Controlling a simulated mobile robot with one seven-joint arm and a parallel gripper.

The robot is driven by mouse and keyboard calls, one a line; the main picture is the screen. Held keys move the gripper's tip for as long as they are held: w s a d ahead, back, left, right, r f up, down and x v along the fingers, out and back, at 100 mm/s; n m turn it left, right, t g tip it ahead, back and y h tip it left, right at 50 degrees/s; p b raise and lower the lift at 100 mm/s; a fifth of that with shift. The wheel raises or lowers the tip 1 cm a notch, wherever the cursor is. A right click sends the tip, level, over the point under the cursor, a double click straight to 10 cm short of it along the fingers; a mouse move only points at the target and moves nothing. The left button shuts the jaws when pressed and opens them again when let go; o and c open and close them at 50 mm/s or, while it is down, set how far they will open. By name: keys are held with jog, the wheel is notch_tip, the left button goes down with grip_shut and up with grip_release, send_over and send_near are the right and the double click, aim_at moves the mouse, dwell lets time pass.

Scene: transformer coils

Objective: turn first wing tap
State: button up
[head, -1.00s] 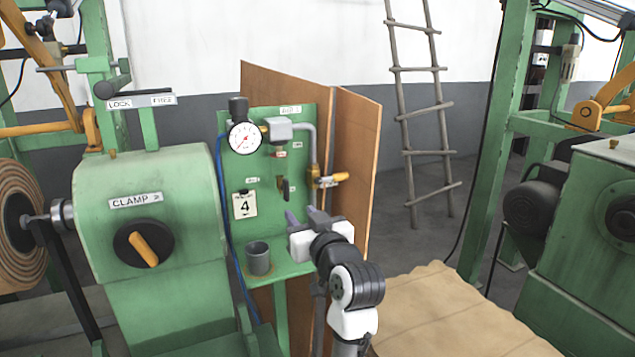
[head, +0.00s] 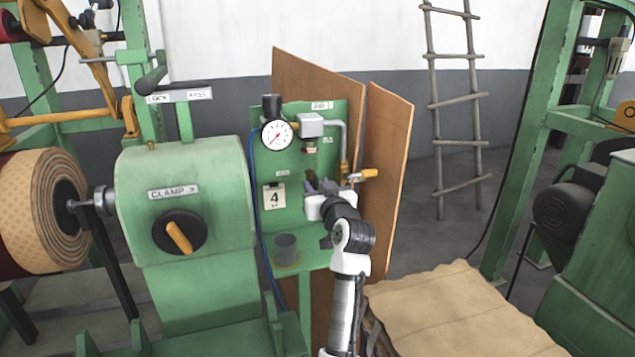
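A tap with a yellow handle (head: 362,175) sits on the grey pipe at the right edge of the green panel (head: 300,228). Its handle points to the right. My gripper (head: 320,184) is in front of the panel, just left of this tap and apart from its handle. The fingers point at the panel, where a small dark lever showed before. That lever is now mostly or wholly hidden behind the gripper. I cannot tell whether the fingers touch it or how far apart they are.
A round gauge (head: 277,133) is on the panel, with a tag marked 4 (head: 274,197) below it. A grey cup (head: 286,249) stands on the shelf under it. A brown board (head: 386,165) stands behind. The green clamp housing (head: 190,225) is close on the left.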

jog(key=shift+w, duration=0.2)
grip_shut()
